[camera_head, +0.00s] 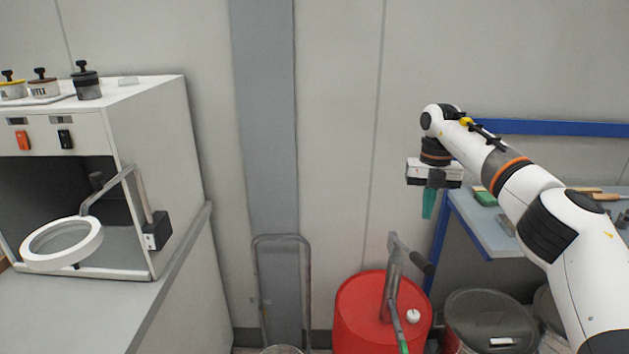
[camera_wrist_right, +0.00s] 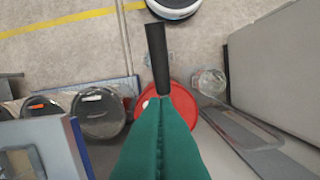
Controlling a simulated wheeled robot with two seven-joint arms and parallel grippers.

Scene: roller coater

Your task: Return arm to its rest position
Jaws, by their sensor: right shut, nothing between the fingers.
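My right arm comes in from the right in the head view. My right gripper (camera_head: 429,212) hangs pointing down, with its teal fingers together and nothing between them. It is in the air above and a little right of the red drum (camera_head: 352,312), left of the blue-framed table. In the right wrist view, the shut teal fingers (camera_wrist_right: 160,115) fill the lower middle and hide part of the red drum (camera_wrist_right: 184,101). My left gripper is not in view.
A hand pump (camera_head: 394,270) with a black handle rises from the red drum. Grey drums (camera_head: 487,312) stand under the table (camera_head: 478,228). At left is a white cabinet (camera_head: 150,120) with a ring lamp (camera_head: 97,243). A hand truck (camera_head: 309,290) leans by the wall.

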